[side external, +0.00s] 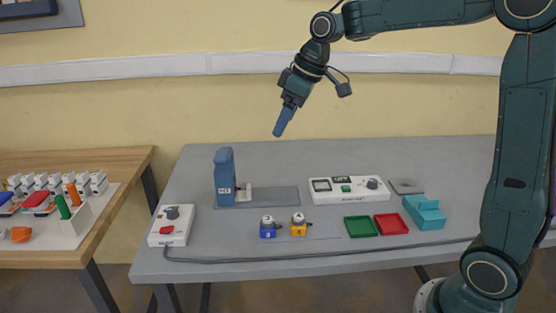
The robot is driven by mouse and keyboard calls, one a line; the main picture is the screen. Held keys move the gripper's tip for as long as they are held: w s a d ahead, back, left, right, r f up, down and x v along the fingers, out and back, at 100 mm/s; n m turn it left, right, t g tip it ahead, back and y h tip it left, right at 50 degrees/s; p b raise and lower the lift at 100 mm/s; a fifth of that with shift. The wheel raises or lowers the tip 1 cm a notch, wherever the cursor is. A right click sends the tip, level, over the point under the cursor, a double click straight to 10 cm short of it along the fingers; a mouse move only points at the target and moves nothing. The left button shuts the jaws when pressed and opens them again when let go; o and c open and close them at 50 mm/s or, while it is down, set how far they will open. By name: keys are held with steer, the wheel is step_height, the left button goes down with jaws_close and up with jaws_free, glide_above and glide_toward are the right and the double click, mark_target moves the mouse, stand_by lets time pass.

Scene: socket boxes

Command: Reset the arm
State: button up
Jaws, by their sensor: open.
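My gripper (280,129) hangs high above the grey table (340,160), in front of the yellow wall, tilted with its tip pointing down and left. It is open and nothing shows in it. From this side its fingers overlap, so the gap between them is hidden. It is well apart from everything on the table. The arm reaches across the top of the view from the right.
Below stand a blue press-like device (225,175), a white control box (171,225), a white meter box (349,189), a blue socket box (268,231), a yellow one (298,228), a green tray (361,227), a red tray (391,224) and a teal holder (425,212). Air around the gripper is free.

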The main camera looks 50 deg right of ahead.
steer(key=s+a+f+m, duration=0.1)
steer(key=s+m, duration=0.1)
steer(key=s, duration=1.1)
steer(key=s+a+f+m+t+h, duration=0.1)
steer(key=s+a+f+m, duration=0.1)
steer(key=s, duration=1.2)
steer(key=shift+f+m+h, duration=0.15)
steer(key=shift+m+h, duration=0.15)
steer(key=shift+m, duration=0.2)
steer(key=shift+w, duration=0.1)
